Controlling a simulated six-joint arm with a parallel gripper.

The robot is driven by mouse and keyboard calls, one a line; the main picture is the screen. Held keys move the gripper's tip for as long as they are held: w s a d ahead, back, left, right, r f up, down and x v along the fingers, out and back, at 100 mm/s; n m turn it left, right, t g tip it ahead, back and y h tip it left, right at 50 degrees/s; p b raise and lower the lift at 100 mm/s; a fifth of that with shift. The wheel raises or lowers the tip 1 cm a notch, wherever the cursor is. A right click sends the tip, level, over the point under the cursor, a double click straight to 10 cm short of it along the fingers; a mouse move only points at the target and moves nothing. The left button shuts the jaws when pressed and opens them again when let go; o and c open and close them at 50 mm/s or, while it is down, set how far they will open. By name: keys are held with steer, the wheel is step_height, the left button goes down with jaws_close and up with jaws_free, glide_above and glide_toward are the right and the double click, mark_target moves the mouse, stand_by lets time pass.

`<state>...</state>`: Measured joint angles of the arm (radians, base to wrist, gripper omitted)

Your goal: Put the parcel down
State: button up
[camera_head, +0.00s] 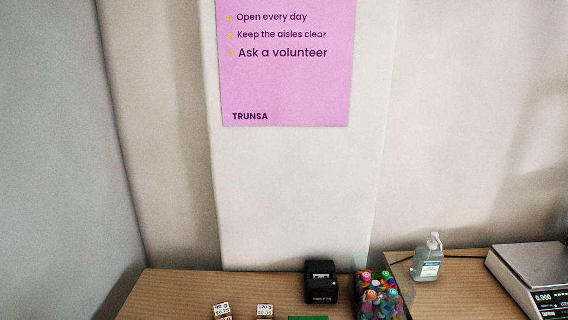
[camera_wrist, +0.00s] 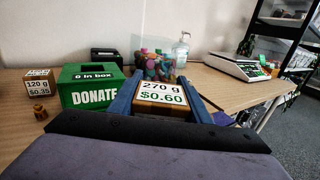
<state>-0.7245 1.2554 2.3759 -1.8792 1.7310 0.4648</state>
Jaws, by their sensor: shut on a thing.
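The parcel (camera_wrist: 161,94) is a small brown box with a white top label reading "270 g $0.60", seen in the wrist view. My gripper (camera_wrist: 158,86) has its two blue fingers on either side of the parcel and is shut on it. The parcel looks about level, label facing up. I cannot tell whether its underside touches the table. Neither my gripper nor this parcel shows in the head view.
A green DONATE box (camera_wrist: 92,94) stands just left of the parcel. Priced boxes (camera_head: 265,311) stand farther left. A black printer (camera_head: 321,283), a tub of colourful items (camera_head: 379,297) and a sanitizer bottle (camera_head: 427,262) are behind. A scale (camera_wrist: 237,66) stands at right.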

steer(key=shift+w, duration=0.1)
steer(key=w+a+r+n+y+b, duration=0.1)
steer(key=w+a+b, duration=0.6)
steer(key=a, duration=0.4)
steer(key=w+a+r+y+b, duration=0.1)
steer(key=w+a+b, duration=0.4)
steer(key=w+a, duration=0.5)
steer(key=shift+t, duration=0.4)
steer(key=shift+s+a+f+p, duration=0.2)
steer(key=shift+f, duration=1.45)
steer(key=shift+s+a+f+p, duration=0.15)
steer(key=shift+s+f+p, duration=0.05)
steer(key=shift+f, duration=1.45)
steer(key=shift+s+a+f+p, duration=0.2)
steer(key=shift+f, duration=1.45)
steer(key=shift+f, duration=0.1)
steer(key=shift+f, duration=0.15)
steer(key=o, duration=1.2)
